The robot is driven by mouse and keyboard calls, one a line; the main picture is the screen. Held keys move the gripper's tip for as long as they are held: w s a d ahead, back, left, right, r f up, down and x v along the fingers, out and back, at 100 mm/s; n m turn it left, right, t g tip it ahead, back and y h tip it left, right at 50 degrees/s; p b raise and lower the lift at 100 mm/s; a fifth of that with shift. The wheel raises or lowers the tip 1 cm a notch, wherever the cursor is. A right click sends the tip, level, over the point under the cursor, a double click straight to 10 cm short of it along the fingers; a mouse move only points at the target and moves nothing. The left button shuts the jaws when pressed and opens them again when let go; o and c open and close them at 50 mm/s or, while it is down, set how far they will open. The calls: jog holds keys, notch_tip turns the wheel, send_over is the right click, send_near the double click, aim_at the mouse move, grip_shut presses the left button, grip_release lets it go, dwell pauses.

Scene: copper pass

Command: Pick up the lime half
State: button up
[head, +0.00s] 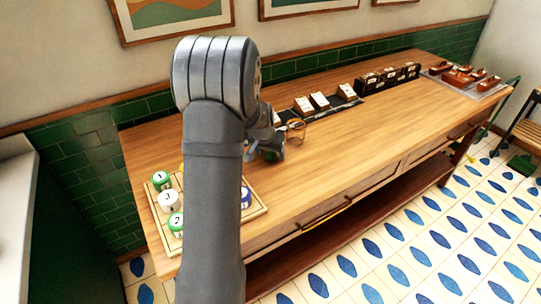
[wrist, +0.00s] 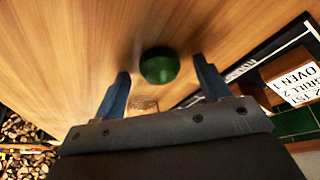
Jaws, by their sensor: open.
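The lime half (wrist: 160,66) is a dark green, rounded shape on the wooden counter in the wrist view. Its green rind faces the camera; its cut face does not show. My gripper (wrist: 161,74) is open, with one blue-grey finger on the left of the lime half and one on the right. Gaps show on both sides, and I see no contact. In the head view my gripper (head: 268,150) is low over the counter, partly hidden behind my arm. A small green patch shows there, but I cannot tell if it is the lime half.
The wooden counter (head: 340,150) has free room right of my gripper. A black rail (head: 328,105) with white cards and dark boxes (head: 390,78) line the back. A board (head: 257,209) with numbered pots stands at left. A tray (head: 490,93) with brown items is far right.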

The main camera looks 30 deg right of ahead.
jog(key=shift+f, duration=0.1)
jog(key=c, duration=0.8)
jog(key=shift+o, duration=0.2)
